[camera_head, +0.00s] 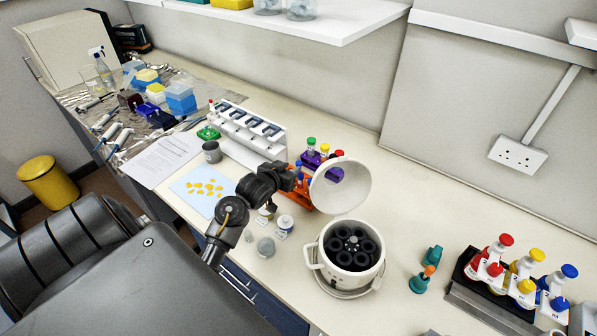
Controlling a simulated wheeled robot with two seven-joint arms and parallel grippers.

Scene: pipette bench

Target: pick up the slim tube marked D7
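No marking is readable, so I cannot tell which tube is D7. My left gripper (303,180) is over the near-left side of these racks and hides part of them. Its fingers are too small and dark to tell whether they are open or hold anything. My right gripper is not in view.
A white centrifuge (330,262) with its round lid (345,188) raised stands right beside the racks. A white pipette stand (235,150) is behind left. Small jars (285,224) stand in front. Red, yellow and blue bottles (496,250) are at right.

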